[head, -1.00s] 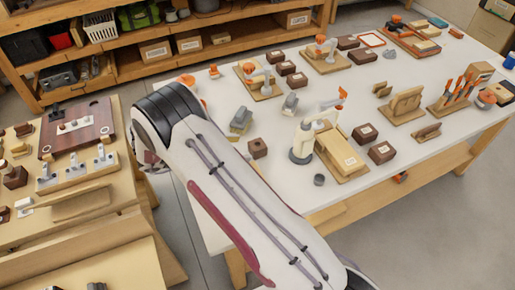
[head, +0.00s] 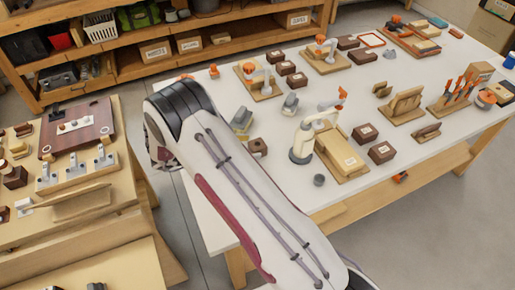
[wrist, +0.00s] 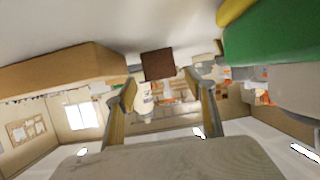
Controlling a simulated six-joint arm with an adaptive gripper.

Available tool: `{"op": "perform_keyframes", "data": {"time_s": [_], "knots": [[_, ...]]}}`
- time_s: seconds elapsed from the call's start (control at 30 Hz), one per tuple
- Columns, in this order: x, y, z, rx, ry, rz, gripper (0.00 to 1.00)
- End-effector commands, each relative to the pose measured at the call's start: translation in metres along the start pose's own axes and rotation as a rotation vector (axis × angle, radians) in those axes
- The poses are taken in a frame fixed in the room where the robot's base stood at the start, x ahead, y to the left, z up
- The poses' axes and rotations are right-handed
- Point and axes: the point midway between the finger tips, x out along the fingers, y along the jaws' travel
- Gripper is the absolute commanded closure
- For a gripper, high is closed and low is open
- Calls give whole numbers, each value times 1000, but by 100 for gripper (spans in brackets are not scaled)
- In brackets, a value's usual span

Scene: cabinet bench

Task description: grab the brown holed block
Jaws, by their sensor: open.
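The brown holed block (head: 259,147) stands on the white table in the head view, just right of my arm, with a dark hole in its top. In the wrist view the brown block (wrist: 158,65) appears as a plain dark face under the pale tabletop, as that picture is upside down. My gripper (wrist: 160,88) is open, one finger on each side of the picture. The block lies beyond the fingertips, roughly in line with the gap between them. Nothing is held. My arm hides the gripper in the head view.
A grey and yellow-green item (head: 241,120) sits behind the block. A white-and-grey upright fixture (head: 302,145) and a wooden box (head: 342,152) stand to its right. A small grey cylinder (head: 319,180) is near the front edge. A large green shape (wrist: 275,35) shows in the wrist view.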

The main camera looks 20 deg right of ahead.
Motion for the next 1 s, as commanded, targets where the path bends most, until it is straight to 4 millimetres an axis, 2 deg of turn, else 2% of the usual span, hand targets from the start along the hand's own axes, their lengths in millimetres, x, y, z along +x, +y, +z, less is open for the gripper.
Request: {"op": "perform_keyframes", "data": {"time_s": [0.2, 0.4, 0.97, 1.0], "knots": [[26, -1, -3, 0, 0, 4, 46], [40, -2, -3, 1, -1, 1, 46], [42, -2, -3, 1, 0, 1, 46], [42, -2, -3, 1, 0, 1, 56]]}}
